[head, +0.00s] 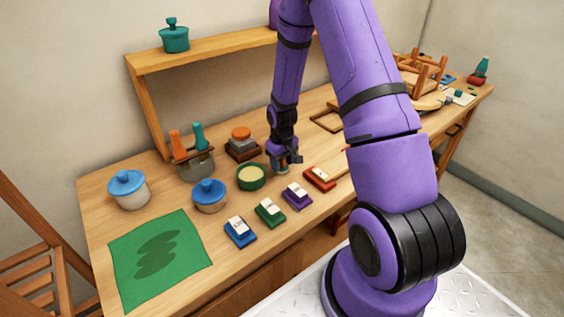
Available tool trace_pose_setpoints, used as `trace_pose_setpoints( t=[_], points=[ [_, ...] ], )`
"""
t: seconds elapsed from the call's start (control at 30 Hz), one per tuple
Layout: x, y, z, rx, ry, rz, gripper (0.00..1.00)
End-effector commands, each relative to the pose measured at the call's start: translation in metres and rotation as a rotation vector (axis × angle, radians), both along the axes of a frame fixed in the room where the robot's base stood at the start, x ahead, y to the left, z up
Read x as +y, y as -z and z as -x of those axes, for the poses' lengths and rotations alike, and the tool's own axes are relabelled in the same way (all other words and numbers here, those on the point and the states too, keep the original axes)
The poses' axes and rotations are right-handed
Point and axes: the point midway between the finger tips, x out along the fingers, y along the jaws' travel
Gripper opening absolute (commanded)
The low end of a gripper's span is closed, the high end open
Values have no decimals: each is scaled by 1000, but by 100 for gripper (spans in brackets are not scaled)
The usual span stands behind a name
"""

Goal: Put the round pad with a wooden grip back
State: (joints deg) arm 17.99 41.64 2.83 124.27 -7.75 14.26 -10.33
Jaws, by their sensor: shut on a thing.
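My gripper (285,159) is over the middle of the workbench, pointing down, shut on a small round thing. Only a blue-grey and tan edge of this thing, which looks like the round pad (281,169), shows below the fingers. Its wooden grip is hidden by the fingers. It is low, close to the bench top; I cannot tell whether it touches. A green round tub (251,176) with a pale yellow inside stands just left of my gripper.
Several coloured blocks (297,195) line the front. A green mat (160,260) lies front left. An upturned stool (425,85) is far right.

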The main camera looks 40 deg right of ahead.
Motion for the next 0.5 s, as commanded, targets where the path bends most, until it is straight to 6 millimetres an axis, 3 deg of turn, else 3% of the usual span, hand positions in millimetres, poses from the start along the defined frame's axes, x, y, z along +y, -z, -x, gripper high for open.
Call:
trace_pose_setpoints(
  t=[0.2, 0.23, 0.3, 0.33, 0.5],
  points=[
    [0, 3, 0, 1, 0, 0, 27],
    [0, 3, 0, 0, 0, 0, 54],
    [0, 3, 0, 0, 0, 0, 70],
    [0, 3, 0, 0, 0, 0, 75],
    [0, 3, 0, 1, 0, 0, 75]
  ],
)
